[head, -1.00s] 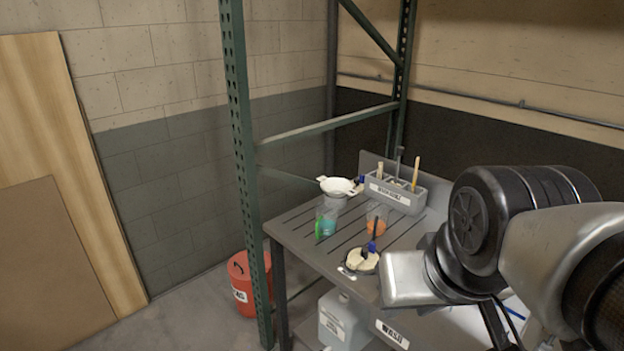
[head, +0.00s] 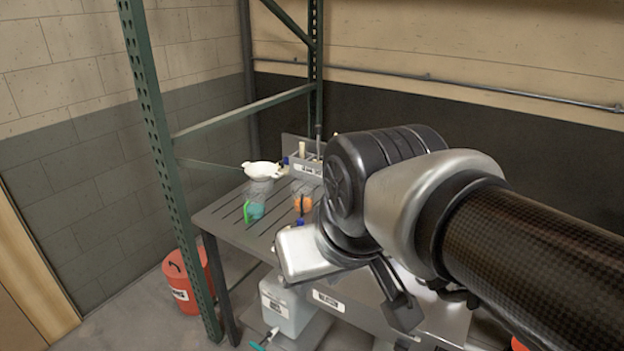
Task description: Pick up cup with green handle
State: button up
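The cup with the green handle (head: 256,209) stands upright on the grey slatted table (head: 221,215). It is clear, with teal contents, and its green handle is on the left side. My gripper (head: 398,300) shows only in part as a dark piece below my arm, to the right of the cup and apart from it. Whether its fingers are open or shut cannot be made out. My arm hides the right part of the table.
A white strainer (head: 262,170) sits just behind the cup. A clear cup with orange contents (head: 301,199) stands to its right. A grey holder (head: 306,169) is at the back. A green rack post (head: 160,150) rises at the table's left. A red bucket (head: 184,283) and a white jug (head: 285,303) are below.

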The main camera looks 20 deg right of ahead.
aim_at(252, 196)
jog(key=k+z, duration=0.3)
jog(key=z, duration=1.9)
jog(key=l+u, duration=0.1)
jog(key=u, duration=2.1)
jog(key=j+z, duration=0.1)
jog(key=z, duration=0.8)
jog(key=i+j+z, duration=0.1)
jog(key=j+z, duration=1)
jog(key=j, duration=0.4)
jog(key=k+j+z, duration=0.2)
jog(key=j, duration=0.4)
jog(key=i, duration=0.1)
